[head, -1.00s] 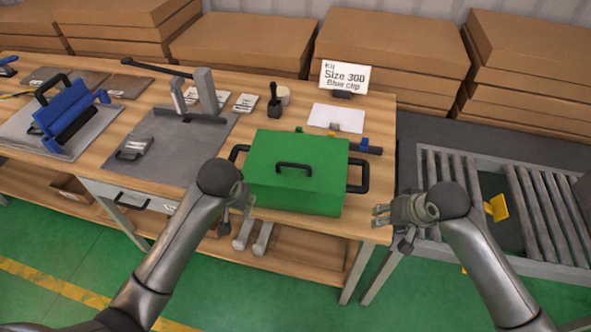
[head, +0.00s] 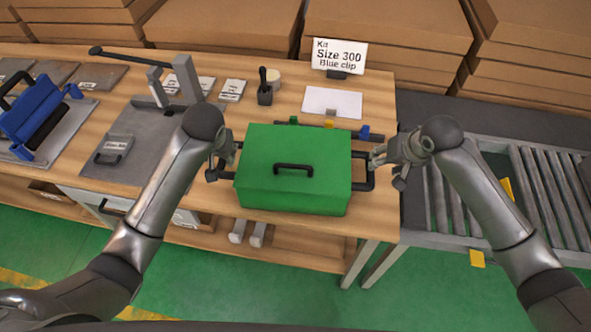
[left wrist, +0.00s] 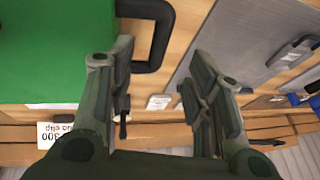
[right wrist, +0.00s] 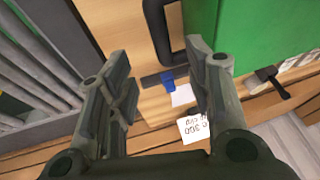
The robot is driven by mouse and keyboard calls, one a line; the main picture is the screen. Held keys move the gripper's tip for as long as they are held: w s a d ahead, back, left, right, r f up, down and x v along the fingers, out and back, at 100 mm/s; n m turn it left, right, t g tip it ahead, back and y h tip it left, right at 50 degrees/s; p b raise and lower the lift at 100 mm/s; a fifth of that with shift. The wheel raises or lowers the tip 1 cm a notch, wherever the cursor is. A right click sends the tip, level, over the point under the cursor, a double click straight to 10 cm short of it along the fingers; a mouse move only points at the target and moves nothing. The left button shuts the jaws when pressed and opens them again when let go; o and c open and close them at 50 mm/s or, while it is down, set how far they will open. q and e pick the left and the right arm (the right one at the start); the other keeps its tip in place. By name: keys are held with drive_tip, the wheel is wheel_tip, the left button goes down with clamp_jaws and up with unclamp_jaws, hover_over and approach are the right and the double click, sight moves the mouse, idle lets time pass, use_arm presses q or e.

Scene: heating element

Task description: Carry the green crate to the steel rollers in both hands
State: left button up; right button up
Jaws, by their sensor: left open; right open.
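The green crate (head: 294,180) sits closed on the wooden bench top, with a black handle on its lid and a black side handle at each end. My left gripper (head: 226,160) is open beside the crate's left end. In the left wrist view the left side handle (left wrist: 160,40) lies ahead of its open fingers (left wrist: 155,95). My right gripper (head: 378,157) is open by the right side handle (head: 367,184), which also shows in the right wrist view (right wrist: 155,28). I cannot tell whether either gripper touches a handle. The steel rollers (head: 550,193) are at the right.
A grey mat (head: 130,135) with a metal fixture and a blue device (head: 40,115) are at the left. Cardboard boxes (head: 390,45) stand along the back.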

sight(222, 160)
use_arm(q)
drive_tip(key=x, duration=1.1)
drive_tip(key=shift+r, duration=0.1)
use_arm(e)
drive_tip(key=x, duration=1)
drive_tip(key=shift+w+a+f, duration=0.1)
drive_tip(key=shift+w+f, duration=0.15)
drive_tip(key=shift+f, duration=0.05)
use_arm(q)
clamp_jaws()
use_arm(e)
clamp_jaws()
use_arm(q)
drive_tip(key=shift+w+r, duration=0.15)
drive_tip(key=shift+w, duration=0.05)
use_arm(e)
drive_tip(key=shift+w+r, duration=0.15)
drive_tip(key=shift+r, duration=0.05)
